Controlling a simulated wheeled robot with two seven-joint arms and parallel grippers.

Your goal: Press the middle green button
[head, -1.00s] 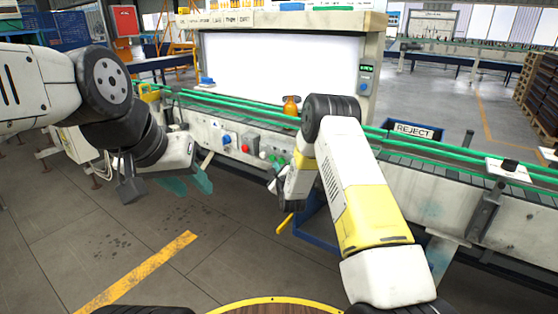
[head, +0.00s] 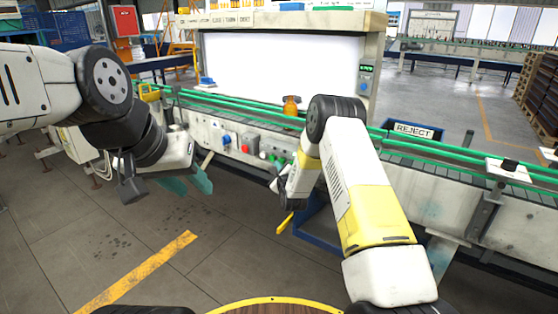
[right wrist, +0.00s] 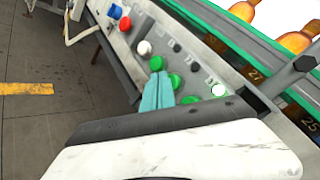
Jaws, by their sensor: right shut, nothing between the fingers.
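A row of three green buttons sits on the sloped conveyor panel: an upper one (right wrist: 156,62), the middle green button (right wrist: 175,80) and a lower one (right wrist: 189,100). In the head view the green buttons (head: 272,157) are small and partly hidden near my right arm. My right gripper (right wrist: 160,75) is shut and empty, its teal fingertips just beside the middle button; I cannot tell whether they touch it. In the head view its fingers are hard to make out. My left gripper (head: 190,184) hangs left of the panel, its two teal fingers apart and empty.
Behind are green conveyor rails (head: 450,162) and an amber bottle (head: 291,106). The floor in front is clear.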

